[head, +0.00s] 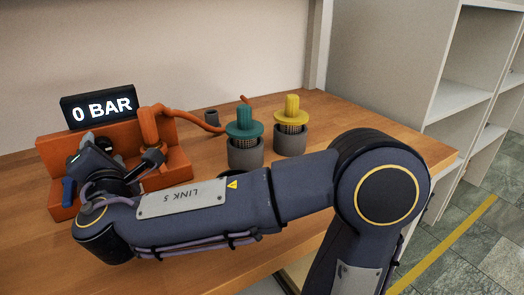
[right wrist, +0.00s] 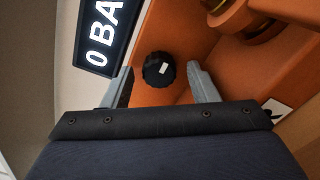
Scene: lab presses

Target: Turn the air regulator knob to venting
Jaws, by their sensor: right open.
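The black round regulator knob (right wrist: 158,69) is on the orange regulator body (right wrist: 170,40), with a small white mark on its face. My right gripper (right wrist: 162,80) is open, with one finger on each side of the knob in the right wrist view. The knob appears to lie just past or between the fingertips; I cannot tell whether they touch it. In the head view my right gripper (head: 92,150) is in front of the orange body (head: 180,165), and my arm hides part of it. A display (head: 100,106) above it reads "0 BAR". My left gripper is not in view.
An orange hose (head: 195,119) runs from the body to the right. A teal-topped press (head: 244,130) and a yellow-topped press (head: 291,118) stand on the wooden table (head: 350,115). White shelves (head: 475,60) stand at right.

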